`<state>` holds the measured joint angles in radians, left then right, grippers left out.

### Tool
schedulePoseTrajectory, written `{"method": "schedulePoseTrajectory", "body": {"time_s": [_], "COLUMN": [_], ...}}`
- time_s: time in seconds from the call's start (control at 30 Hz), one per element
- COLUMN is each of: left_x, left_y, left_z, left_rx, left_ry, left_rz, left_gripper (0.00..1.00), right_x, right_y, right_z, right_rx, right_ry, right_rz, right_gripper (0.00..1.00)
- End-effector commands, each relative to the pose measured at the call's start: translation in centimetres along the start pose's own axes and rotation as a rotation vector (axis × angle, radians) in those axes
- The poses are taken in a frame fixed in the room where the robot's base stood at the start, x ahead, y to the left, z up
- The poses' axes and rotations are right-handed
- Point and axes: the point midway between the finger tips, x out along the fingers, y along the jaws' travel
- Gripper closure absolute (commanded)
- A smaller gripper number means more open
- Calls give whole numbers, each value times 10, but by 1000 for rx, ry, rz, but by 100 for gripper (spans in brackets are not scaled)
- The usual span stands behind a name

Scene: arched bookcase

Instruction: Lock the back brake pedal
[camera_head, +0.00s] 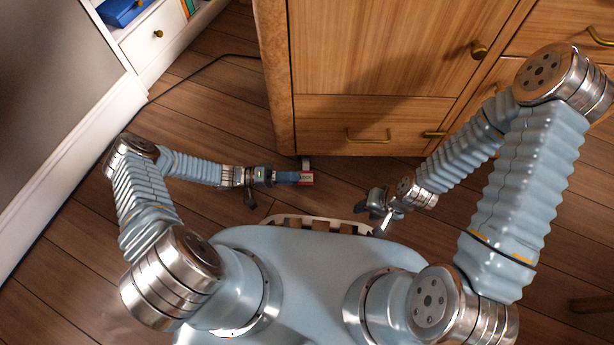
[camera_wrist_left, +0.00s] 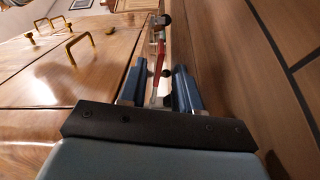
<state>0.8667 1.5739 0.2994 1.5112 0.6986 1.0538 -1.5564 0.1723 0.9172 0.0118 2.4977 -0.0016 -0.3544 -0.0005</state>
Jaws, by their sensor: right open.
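The brake pedal, a small red and white piece with dark lettering (camera_head: 307,178), is low by the cabinet's front, at the tip of my left gripper (camera_head: 292,178). In the left wrist view the red pedal (camera_wrist_left: 160,54) is seen edge-on, in line with the gap between the blue fingers of my left gripper (camera_wrist_left: 160,75). The fingers stand apart, and I cannot tell whether they touch the pedal. My right gripper (camera_head: 378,209) is open and empty, right of the pedal and in front of my base.
A wooden cabinet (camera_head: 375,55) with brass handles stands just behind the pedal. A white bookcase (camera_head: 150,45) is at the upper left, and a dark cable (camera_head: 195,70) runs along the floor.

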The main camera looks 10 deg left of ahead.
Motion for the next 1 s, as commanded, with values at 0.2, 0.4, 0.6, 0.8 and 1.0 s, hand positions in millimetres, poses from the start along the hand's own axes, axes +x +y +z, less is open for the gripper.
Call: {"method": "schedulePoseTrajectory", "body": {"time_s": [0.2, 0.4, 0.6, 0.8, 1.0], "left_x": [-50, -73, -76, -76, -76], "left_y": [0, -1, 0, 0, 0], "left_z": [0, 0, 0, 0, 0], "left_rx": [2, 1, 1, 1, 1], "left_ry": [2, 0, -1, -1, -1], "left_rz": [-2, -2, 0, -1, -1], "left_gripper": [67, 67, 67, 67, 67], "right_x": [-1, 0, 0, 0, 0], "right_y": [0, 0, 0, 0, 0], "right_z": [0, 0, 0, 0, 0], "right_rx": [0, 0, 0, 0, 0], "right_ry": [-1, 0, 0, 0, 0], "right_rz": [0, 0, 0, 0, 0], "right_gripper": [57, 57, 57, 57, 57]}}
